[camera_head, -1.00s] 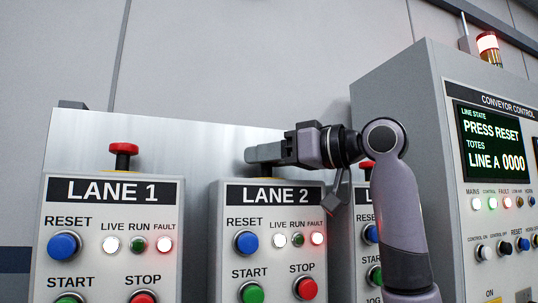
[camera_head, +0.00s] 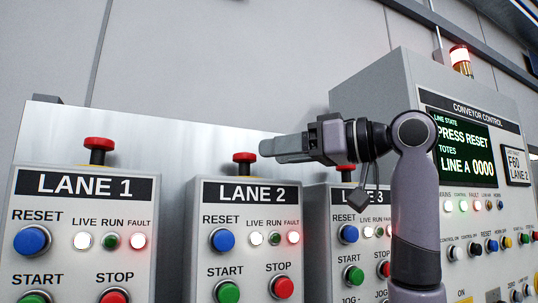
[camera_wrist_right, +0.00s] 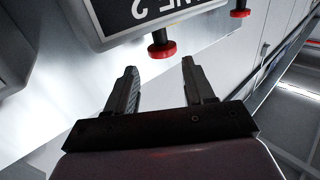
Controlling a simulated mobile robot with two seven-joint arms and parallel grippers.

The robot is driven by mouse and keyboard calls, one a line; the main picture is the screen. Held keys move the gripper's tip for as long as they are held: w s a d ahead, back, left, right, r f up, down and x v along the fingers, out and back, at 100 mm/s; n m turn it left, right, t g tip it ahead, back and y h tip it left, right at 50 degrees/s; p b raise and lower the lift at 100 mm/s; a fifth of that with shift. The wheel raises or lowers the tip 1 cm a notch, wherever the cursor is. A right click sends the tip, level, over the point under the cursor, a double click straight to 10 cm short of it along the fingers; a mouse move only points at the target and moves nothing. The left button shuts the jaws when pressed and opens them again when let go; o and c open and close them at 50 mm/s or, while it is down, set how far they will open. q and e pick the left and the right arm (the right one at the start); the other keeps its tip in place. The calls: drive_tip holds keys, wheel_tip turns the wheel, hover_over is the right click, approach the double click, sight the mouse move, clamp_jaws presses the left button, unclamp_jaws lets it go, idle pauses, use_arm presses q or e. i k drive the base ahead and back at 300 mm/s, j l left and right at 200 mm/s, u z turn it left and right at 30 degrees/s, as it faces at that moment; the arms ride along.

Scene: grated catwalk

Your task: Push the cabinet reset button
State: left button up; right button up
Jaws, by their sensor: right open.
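The grey conveyor control cabinet (camera_head: 372,95) stands at the right in the head view. Its screen (camera_head: 464,147) reads "PRESS RESET" and "LINE A 0000". A small blue button (camera_head: 491,244) sits in its row of small controls, under a tiny label. My right gripper (camera_head: 264,148) points left, level with the tops of the lane boxes, beside the Lane 2 red mushroom button (camera_head: 244,162) in the picture. It is well left of the cabinet's buttons. In the wrist view its two fingers (camera_wrist_right: 160,68) are apart with nothing between them. My left gripper is not in view.
The Lane 1 box (camera_head: 97,187) and Lane 2 box (camera_head: 251,194) each carry a larger blue reset button, (camera_head: 32,240) and (camera_head: 222,240). A third lane box (camera_head: 318,215) is partly hidden behind my right arm. A red beacon (camera_head: 459,54) tops the cabinet.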

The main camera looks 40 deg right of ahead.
sight(493, 244)
drive_tip(key=k, duration=1)
